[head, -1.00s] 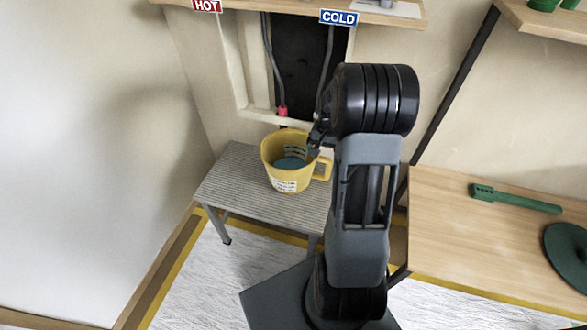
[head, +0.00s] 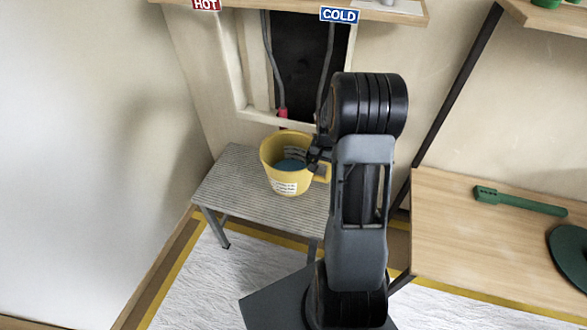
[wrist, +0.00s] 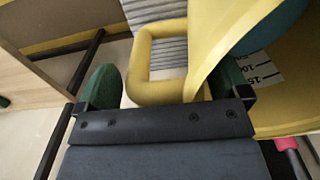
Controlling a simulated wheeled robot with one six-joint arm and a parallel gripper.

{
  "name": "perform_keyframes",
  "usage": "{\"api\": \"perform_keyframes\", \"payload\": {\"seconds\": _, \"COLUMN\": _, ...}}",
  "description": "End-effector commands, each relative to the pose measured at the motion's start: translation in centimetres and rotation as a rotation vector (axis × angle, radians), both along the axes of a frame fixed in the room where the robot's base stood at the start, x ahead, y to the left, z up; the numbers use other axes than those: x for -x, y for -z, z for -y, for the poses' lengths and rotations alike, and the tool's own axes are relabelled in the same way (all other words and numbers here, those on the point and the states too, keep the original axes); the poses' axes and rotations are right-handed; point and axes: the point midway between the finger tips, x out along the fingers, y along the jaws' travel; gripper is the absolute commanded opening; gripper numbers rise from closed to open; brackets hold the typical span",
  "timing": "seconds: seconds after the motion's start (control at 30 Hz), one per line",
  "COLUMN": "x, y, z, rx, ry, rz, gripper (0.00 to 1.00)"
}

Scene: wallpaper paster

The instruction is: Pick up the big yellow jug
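The big yellow jug (head: 278,178) stands upright on a small grey ridged table, with blue liquid or a blue inside bottom showing within. Its handle points right, toward my gripper (head: 318,158). In the wrist view the jug's handle (wrist: 140,65) lies between my gripper's green-padded fingers (wrist: 168,78), which are spread apart. The left finger is outside the handle. The right finger is partly hidden by the jug's yellow wall (wrist: 215,45); I cannot tell whether either finger touches the jug.
The small grey table (head: 232,190) stands against the wall below a dark recess (head: 298,62) with hanging hoses. A wooden table (head: 450,235) at right bears a green long-handled tool (head: 518,200). A shelf with HOT and COLD signs (head: 340,15) is above.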

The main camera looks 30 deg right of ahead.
Motion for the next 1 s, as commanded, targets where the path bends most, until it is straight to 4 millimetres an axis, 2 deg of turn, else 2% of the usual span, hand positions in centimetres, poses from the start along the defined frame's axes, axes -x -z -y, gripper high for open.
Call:
{"api": "perform_keyframes", "payload": {"seconds": 0.07, "x": 0.0, "y": -0.02, "z": 0.0, "rx": 0.0, "ry": 0.0, "rz": 0.0, "gripper": 0.86}}
{"api": "perform_keyframes", "payload": {"seconds": 0.73, "x": 0.03, "y": -0.02, "z": 0.04, "rx": 0.001, "ry": 0.0, "rz": -0.001, "gripper": 0.22}}
{"api": "perform_keyframes", "payload": {"seconds": 1.0, "x": -0.06, "y": -0.19, "z": 0.07, "rx": 0.001, "ry": 0.001, "rz": 0.003, "gripper": 0.2}}
